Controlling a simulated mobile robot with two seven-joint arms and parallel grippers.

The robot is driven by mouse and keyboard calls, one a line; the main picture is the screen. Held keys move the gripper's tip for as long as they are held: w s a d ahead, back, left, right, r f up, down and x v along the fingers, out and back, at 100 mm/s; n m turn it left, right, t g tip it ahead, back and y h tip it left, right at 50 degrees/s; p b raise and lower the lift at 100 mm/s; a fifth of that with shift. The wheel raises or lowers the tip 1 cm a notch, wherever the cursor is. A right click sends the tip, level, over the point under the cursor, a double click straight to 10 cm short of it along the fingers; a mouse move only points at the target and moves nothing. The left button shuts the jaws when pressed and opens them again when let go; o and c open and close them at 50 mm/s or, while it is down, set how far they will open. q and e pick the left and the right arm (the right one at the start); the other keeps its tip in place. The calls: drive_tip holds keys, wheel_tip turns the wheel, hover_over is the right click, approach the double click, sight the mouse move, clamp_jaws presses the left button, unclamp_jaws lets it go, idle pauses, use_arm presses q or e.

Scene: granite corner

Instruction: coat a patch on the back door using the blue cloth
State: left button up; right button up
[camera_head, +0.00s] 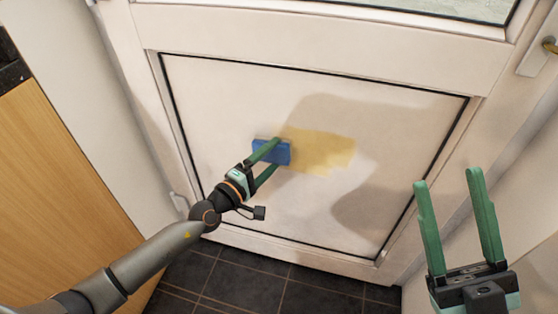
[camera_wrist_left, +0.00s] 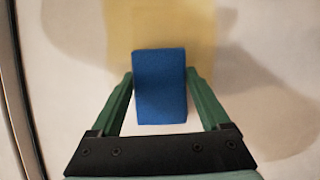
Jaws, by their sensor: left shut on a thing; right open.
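The back door (camera_head: 400,110) is white with a recessed lower panel framed by a dark line. A yellowish coated patch (camera_head: 325,150) lies on that panel and also shows in the left wrist view (camera_wrist_left: 120,25). My left gripper (camera_head: 272,159) is shut on the blue cloth (camera_head: 279,153), a block-like blue piece, at the patch's left edge. In the left wrist view the cloth (camera_wrist_left: 160,88) sits between both green fingers, in front of the panel; I cannot tell whether it touches. My right gripper (camera_head: 447,187) is open and empty at the lower right.
A wooden cabinet (camera_head: 60,190) with a dark top stands at the left. The door handle (camera_head: 549,46) is at the upper right. Dark floor tiles (camera_head: 250,285) lie below the door. Shadows fall across the panel's right side.

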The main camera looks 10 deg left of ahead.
sight(305, 141)
use_arm(q)
drive_tip(key=shift+a+r+p, duration=0.1)
drive_tip(key=shift+r+p, duration=1.6)
drive_tip(key=shift+d+r+p, duration=0.1)
drive_tip(key=shift+d+p, duration=1.4)
drive_tip(key=shift+d, duration=1.5)
drive_tip(key=shift+s+d+p, duration=0.2)
drive_tip(key=shift+d+p, duration=0.45)
drive_tip(key=shift+d, duration=1.2)
drive_tip(key=shift+s+d+p, duration=0.1)
drive_tip(key=shift+d+p, duration=0.25)
drive_tip(key=shift+d, duration=4.3)
drive_tip(key=shift+s+p, duration=0.55)
drive_tip(key=shift+p, duration=0.2)
drive_tip(key=shift+s+a+f+p, duration=0.15)
drive_tip(key=shift+s+p, duration=0.9)
drive_tip(key=shift+s, duration=1.4)
